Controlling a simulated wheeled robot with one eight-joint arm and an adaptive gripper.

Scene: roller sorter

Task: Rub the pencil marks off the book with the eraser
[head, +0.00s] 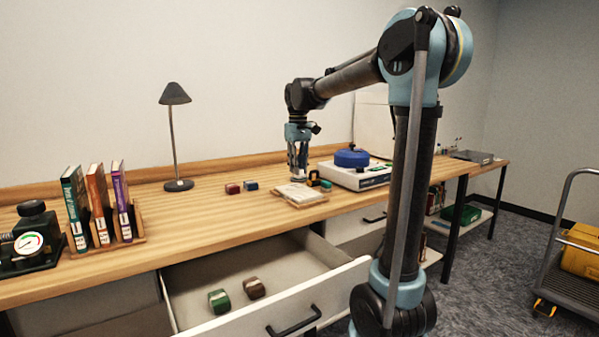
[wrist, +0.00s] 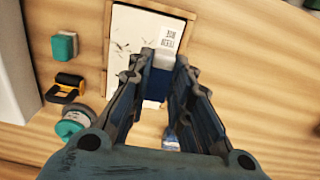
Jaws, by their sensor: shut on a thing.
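The book (head: 301,195) lies on the wooden desk below my gripper in the head view. In the wrist view its white cover (wrist: 125,62) shows several dark pencil strokes on the left and a printed label (wrist: 169,37) at upper right. My gripper (head: 297,178) points down over the book. It is shut on the eraser (wrist: 159,80), which has a white end and a blue sleeve and sits between the fingers in the wrist view. The eraser is over the lower right of the cover; whether it touches cannot be told. The fingers hide part of the cover.
Red (head: 232,188) and blue (head: 251,185) blocks lie left of the book. A white device with a blue top (head: 352,158) stands right. A teal block (wrist: 64,46) and yellow-black item (wrist: 66,88) lie beside the book. The open drawer (head: 300,290) holds two blocks.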

